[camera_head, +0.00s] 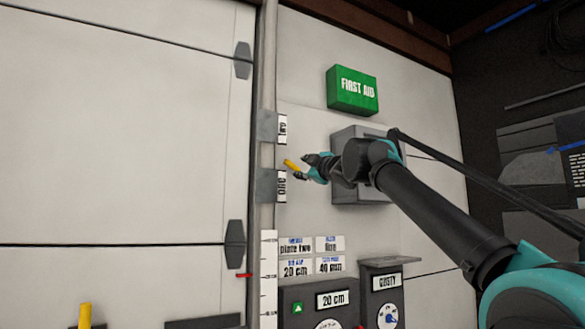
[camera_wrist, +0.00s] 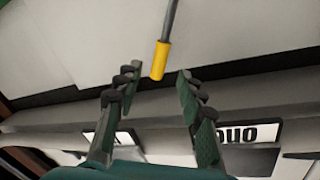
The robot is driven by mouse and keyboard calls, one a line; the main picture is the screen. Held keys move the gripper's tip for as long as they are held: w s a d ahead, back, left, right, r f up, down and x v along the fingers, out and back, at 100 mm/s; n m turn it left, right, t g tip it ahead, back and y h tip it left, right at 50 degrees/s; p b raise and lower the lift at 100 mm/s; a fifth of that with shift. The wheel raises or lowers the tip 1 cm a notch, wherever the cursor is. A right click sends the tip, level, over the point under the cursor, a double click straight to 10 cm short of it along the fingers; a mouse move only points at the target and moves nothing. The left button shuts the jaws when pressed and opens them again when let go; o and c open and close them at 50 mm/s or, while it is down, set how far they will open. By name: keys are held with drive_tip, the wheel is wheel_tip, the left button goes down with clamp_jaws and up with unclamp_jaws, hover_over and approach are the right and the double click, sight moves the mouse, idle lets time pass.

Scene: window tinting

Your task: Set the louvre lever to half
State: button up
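A lever with a yellow grip (camera_head: 291,165) shows just left of my gripper (camera_head: 306,167) in the head view, beside the white panel's right edge. In the wrist view the yellow grip (camera_wrist: 160,61) sits on a thin grey rod (camera_wrist: 170,20). Its free end lies near the gap between the fingertips of my gripper (camera_wrist: 157,84). The fingers are apart, with nothing seen clamped between them. Whether a finger touches the grip cannot be told. The lever's pivot is not clear in the head view. No "half" label can be read; nearby plates read "two" (camera_head: 282,129) and "one" (camera_head: 282,186).
A grey wall box (camera_head: 350,188) stands behind my wrist, below a green first aid box (camera_head: 352,91). Another yellow handle (camera_head: 85,316) shows at bottom left.

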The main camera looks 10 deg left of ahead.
sight(294, 166)
drive_tip(key=shift+x, duration=3.9)
drive_tip(key=shift+c, duration=0.4)
clamp_jaws()
